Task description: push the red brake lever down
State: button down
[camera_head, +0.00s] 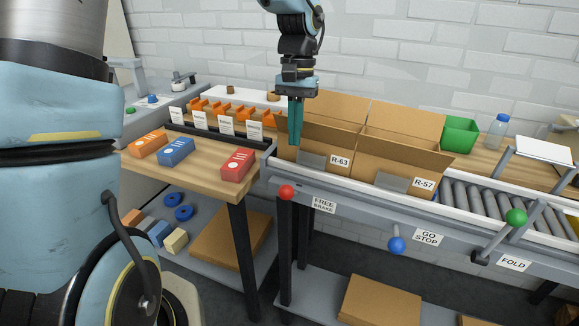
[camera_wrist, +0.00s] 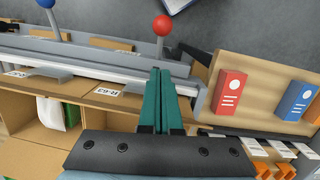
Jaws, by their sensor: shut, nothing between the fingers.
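The red brake lever's ball knob (camera_head: 287,192) sits at the left end of the conveyor's front rail, beside a label reading FREE / BRAKE (camera_head: 324,205). In the wrist view the red knob (camera_wrist: 162,25) stands out from the rail on a short grey shaft, beyond my fingertips. My gripper (camera_head: 295,142) points down with its teal fingers together and empty, above the left end of the conveyor and higher than the knob. In the wrist view my gripper (camera_wrist: 161,72) is apart from the knob, its fingers crossing over the rail.
A blue-knobbed lever (camera_head: 397,244) by GO / STOP and a green-knobbed lever (camera_head: 516,216) by FOLD are on the same rail. Open cardboard boxes (camera_head: 405,160) stand behind my fingers. A wooden bench (camera_head: 200,178) with coloured boxes is at left. The space before the rail looks clear.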

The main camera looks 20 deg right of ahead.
aim_at(282, 191)
jog(key=f, duration=0.2)
jog(key=s+a+f+p, duration=0.1)
jog(key=f, duration=0.1)
jog(key=s+f, duration=0.1)
jog(key=f, duration=0.1)
jog(key=shift+s+a+f+p, duration=0.1)
jog(key=shift+s+a+p, duration=0.2)
jog(key=shift+a, duration=0.1)
jog(key=shift+s+a+f, duration=0.25)
jog(key=shift+s+f, duration=0.05)
jog(key=shift+f, duration=0.15)
jog(key=shift+s+a+f+b, duration=0.8)
jog(key=shift+s+a+f, duration=0.6)
jog(key=shift+f, duration=0.2)
